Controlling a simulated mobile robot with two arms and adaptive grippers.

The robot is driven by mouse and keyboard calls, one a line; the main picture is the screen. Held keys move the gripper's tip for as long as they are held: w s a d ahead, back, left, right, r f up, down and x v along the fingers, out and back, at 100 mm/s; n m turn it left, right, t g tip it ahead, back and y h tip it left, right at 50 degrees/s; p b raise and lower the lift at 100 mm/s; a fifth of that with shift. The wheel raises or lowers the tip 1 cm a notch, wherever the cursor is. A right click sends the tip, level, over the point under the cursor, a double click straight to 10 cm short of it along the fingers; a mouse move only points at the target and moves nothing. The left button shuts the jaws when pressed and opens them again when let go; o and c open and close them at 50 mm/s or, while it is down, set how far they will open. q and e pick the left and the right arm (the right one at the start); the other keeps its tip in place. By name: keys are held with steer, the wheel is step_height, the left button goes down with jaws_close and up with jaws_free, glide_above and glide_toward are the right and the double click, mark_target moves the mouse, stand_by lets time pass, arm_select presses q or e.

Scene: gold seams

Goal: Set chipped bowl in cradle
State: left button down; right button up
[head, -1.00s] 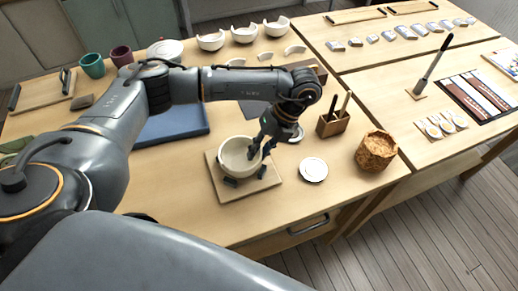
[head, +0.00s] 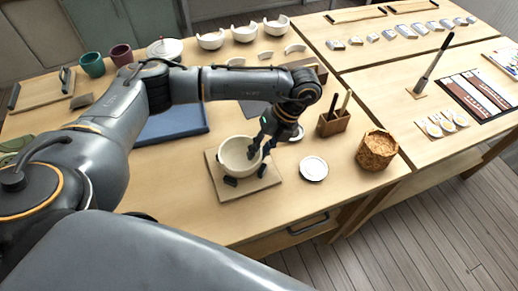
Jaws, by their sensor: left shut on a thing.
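A cream bowl (head: 237,157) is at a square wooden board (head: 259,187) with dark supports, the cradle, near the table's front. The bowl looks upright over the supports; whether it rests fully on them I cannot tell. My left gripper (head: 260,155) reaches in from above right and is shut on the bowl's right rim. The gripper's fingers hide part of that rim, so a chip there cannot be seen. My right gripper is not in view.
A small white dish (head: 313,168), a cork-like pot (head: 376,150) and a wooden tool holder (head: 334,122) stand to the right. A blue mat (head: 172,126) lies behind left. Several chipped white bowls (head: 244,33) stand at the back. The table front beside the board is clear.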

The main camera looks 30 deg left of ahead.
arm_select(q)
steer(key=c, duration=0.7)
jaws_free()
steer(key=shift+o, duration=0.2)
steer(key=shift+r+p, duration=2.25)
steer(key=shift+r, duration=0.75)
steer(key=shift+f, duration=0.1)
